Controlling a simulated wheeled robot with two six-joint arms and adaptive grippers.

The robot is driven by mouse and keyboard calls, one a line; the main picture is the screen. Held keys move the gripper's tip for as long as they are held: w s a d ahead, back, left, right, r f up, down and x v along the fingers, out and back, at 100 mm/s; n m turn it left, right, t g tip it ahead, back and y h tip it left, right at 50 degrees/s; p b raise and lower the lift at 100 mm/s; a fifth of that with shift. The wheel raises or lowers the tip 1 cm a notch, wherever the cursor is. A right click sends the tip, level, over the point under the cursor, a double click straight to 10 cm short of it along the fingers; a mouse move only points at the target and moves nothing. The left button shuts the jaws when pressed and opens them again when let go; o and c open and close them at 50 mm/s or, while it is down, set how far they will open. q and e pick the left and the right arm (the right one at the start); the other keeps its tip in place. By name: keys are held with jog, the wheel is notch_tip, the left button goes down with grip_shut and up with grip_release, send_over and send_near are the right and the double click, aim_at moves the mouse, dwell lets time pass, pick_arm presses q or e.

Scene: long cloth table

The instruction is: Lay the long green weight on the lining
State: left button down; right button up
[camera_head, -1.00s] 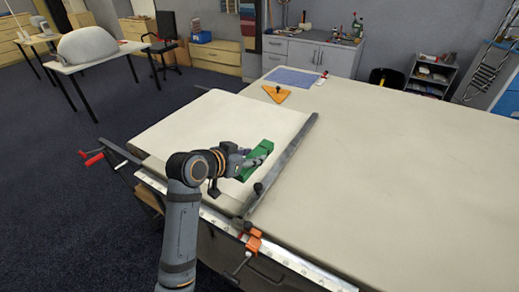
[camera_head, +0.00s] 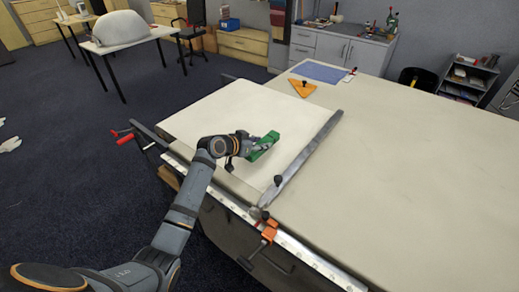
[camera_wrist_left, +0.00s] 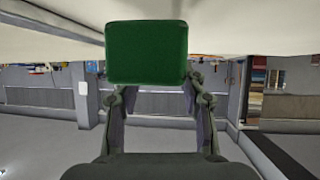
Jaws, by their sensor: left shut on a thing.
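The green weight (camera_head: 262,146) is a block held over the lining, a cream sheet (camera_head: 235,107) lying on the left part of the long table. My left gripper (camera_head: 247,147) is shut on the weight. In the left wrist view the weight's square green end (camera_wrist_left: 147,52) shows between the two fingers (camera_wrist_left: 157,95), and its far length is hidden behind that end. I cannot tell whether the weight touches the lining. My right gripper is not in view.
A long grey metal bar (camera_head: 304,160) with knobs lies along the lining's right side. An orange triangle (camera_head: 303,88) and a blue mat (camera_head: 318,71) lie at the back. The table (camera_head: 400,170) right of the bar is clear.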

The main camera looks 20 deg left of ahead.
pick_arm(q)
jog(key=shift+w+a+f, duration=0.1)
jog(key=shift+w, duration=0.1)
notch_tip(320, 180, down, 2)
jog(key=shift+f+p, duration=0.15)
jog(key=shift+p, duration=0.35)
jog(key=shift+w+a+f, duration=0.1)
jog(key=shift+f, duration=0.5)
jog(key=c, duration=0.7)
grip_release()
jog(key=shift+c, duration=0.2)
